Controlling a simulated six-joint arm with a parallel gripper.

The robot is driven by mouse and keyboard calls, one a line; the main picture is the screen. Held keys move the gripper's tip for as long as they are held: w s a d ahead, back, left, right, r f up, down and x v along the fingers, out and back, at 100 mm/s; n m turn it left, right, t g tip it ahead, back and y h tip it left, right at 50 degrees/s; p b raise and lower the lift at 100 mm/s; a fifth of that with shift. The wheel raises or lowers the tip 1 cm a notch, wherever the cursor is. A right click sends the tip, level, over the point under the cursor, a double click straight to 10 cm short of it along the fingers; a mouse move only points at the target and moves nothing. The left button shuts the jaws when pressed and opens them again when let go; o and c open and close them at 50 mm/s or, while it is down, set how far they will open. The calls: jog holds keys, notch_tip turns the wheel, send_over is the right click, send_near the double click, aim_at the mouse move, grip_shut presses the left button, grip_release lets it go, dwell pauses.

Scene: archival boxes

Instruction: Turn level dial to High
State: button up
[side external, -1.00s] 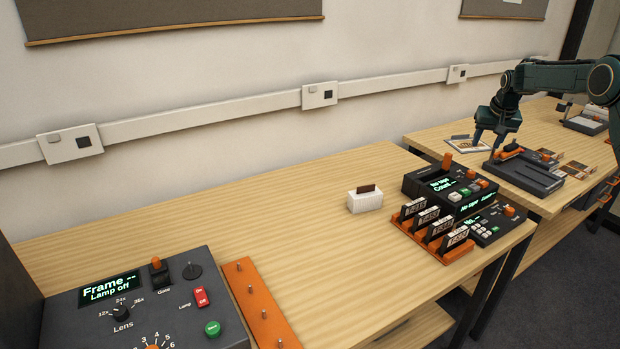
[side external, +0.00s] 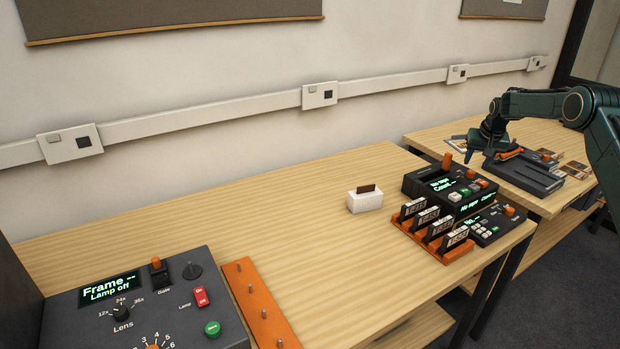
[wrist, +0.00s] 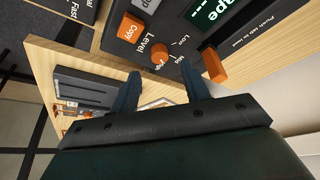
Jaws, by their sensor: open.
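I cannot tell where the dial points. My gripper (wrist: 163,80) is open and empty, and its two dark fingers point toward the console, apart from the dial in the picture. In the side external view my gripper (side external: 478,156) hangs just behind and right of the dark console (side external: 416,186) with the green "No tape" display.
Near the dial are an orange Copy button (wrist: 130,28) and an orange lever (wrist: 215,66). An orange rack (side external: 452,254) with several labelled cards stands in front of the console. A dark flat device (side external: 530,178) lies on the right table. The left table's middle is clear.

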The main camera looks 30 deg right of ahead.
aim_at(471, 172)
jog(key=shift+x, duration=2.7)
jog(key=shift+c, duration=0.4)
jog(key=c, duration=0.9)
jog(key=shift+a+m, duration=0.1)
jog(key=shift+m, duration=0.4)
jog(key=shift+w+m+g+h, duration=0.1)
jog(key=shift+m+g+h, duration=0.35)
jog(key=shift+m, duration=0.85)
jog(key=shift+w+m+g+h, duration=0.15)
jog(key=shift+m+g, duration=0.5)
jog(key=shift+m, duration=0.65)
jog(key=shift+s, duration=0.1)
